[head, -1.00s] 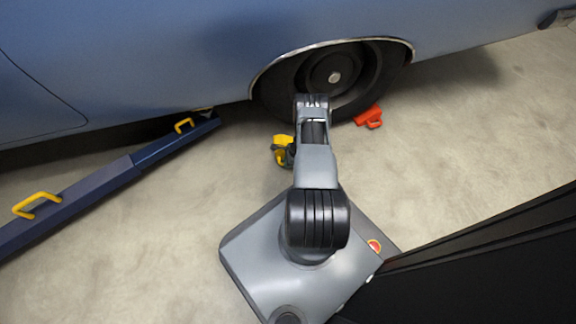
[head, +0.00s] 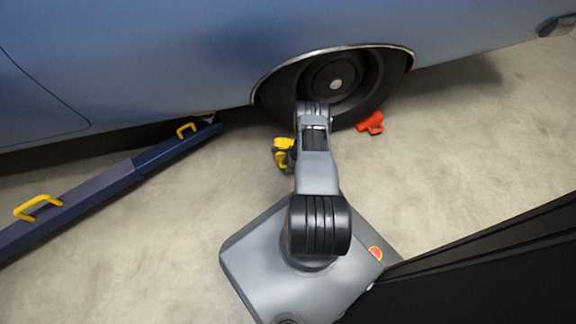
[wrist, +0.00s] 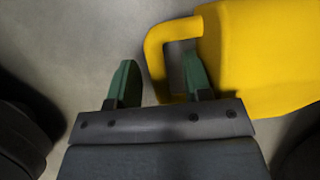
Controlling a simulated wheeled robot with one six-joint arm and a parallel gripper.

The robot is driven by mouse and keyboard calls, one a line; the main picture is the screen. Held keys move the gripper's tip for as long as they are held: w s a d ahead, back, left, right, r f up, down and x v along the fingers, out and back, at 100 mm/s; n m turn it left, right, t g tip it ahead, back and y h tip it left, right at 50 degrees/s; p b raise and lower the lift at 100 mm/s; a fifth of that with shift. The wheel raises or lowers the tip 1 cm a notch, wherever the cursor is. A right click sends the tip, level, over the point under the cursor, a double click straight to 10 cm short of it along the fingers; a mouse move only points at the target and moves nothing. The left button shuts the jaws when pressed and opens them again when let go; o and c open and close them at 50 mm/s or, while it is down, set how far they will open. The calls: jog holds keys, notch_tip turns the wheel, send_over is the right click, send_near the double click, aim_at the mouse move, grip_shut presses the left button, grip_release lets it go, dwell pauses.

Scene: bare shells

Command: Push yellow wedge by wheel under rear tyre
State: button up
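The yellow wedge (head: 284,146) lies on the floor just left of my arm, near the lower left of the rear tyre (head: 386,84). My arm partly hides it, and contact with the tyre cannot be made out. In the wrist view the wedge (wrist: 262,55) fills the upper right, with its loop handle (wrist: 154,60) towards my gripper (wrist: 160,82). My gripper is open, with two green fingers apart. The handle's outer bar shows between them, and the right finger overlaps the loop's opening. No grip on it shows. In the head view the fingers are mostly hidden.
An orange wedge (head: 370,123) lies at the tyre's lower right. A dark blue lift arm (head: 105,178) with yellow handles lies on the floor at left. The blue car body (head: 150,55) overhangs at the back. Floor at right (head: 450,150) is clear.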

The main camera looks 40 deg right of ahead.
jog(key=p+v, duration=0.6)
jog(key=v, duration=0.8)
